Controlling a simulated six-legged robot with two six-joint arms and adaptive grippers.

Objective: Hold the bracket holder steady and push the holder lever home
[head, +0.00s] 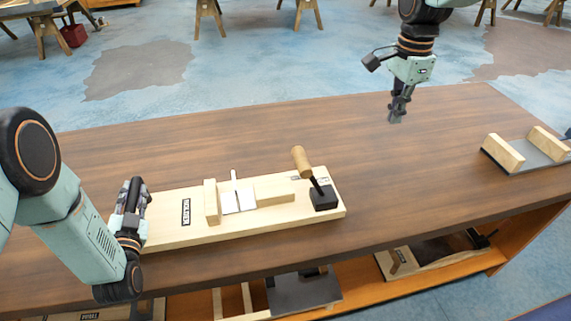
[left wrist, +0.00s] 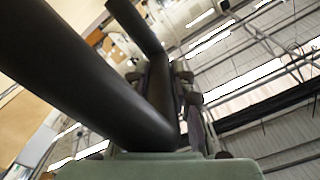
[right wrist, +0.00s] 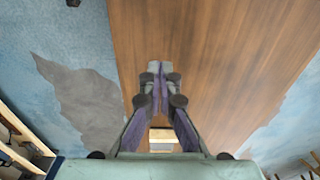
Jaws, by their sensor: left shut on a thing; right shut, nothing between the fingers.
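The bracket holder (head: 183,234) is a pale wooden board with a dark label, lying on the table. It carries wooden blocks around a thin pale metal bracket (head: 238,200). The holder lever (head: 301,161) has a round wooden grip on a dark rod that rises from a black block at the board's right end and tilts up to the left. My left gripper (head: 133,197) is shut on a black handle (left wrist: 90,75) at the board's left end; the arm partly hides this end. My right gripper (head: 396,112) is shut and empty above the table, behind and right of the lever.
The brown wooden table (head: 420,180) is clear between the holder and a second fixture (head: 535,150) with two wooden blocks at the far right. A lower shelf (head: 365,290) under the front edge holds other wooden fixtures. Trestles stand on the blue floor behind.

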